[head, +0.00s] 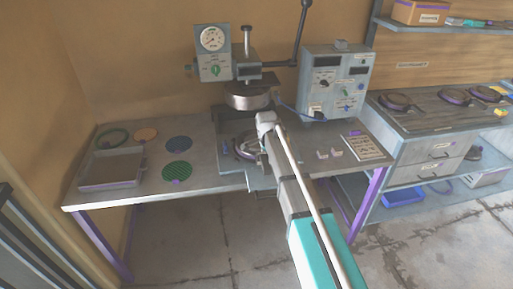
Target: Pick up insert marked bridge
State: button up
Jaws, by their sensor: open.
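Two small pale pieces, one on the left (322,154) and one on the right (336,152), lie on the bench to the right of the press. They may be inserts, but no marking is legible, so I cannot tell which is marked bridge. My gripper (250,150) is at the end of my arm, low in front of the press, left of the pale pieces and apart from them. It is open. Its fingers are small and partly hidden by my arm, and I see nothing held in it.
The press head (248,98) hangs above my gripper. A control box (334,80) stands behind the pale pieces, with a printed card (357,147) to their right. A grey tray (111,184) and several coloured discs lie at left. A side counter (430,120) holds round dark items.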

grip_shut()
dwell(0.4)
jog(key=shift+r, duration=0.15)
dwell(0.4)
jog(key=shift+r+p, duration=0.95)
jog(key=shift+p, duration=0.2)
jog(key=s+d+r+p, duration=0.6)
jog(key=s+r+p, duration=0.4)
jog(key=s, duration=0.2)
jog(key=shift+s+r+p, duration=0.3)
jog(key=shift+r+p, duration=0.1)
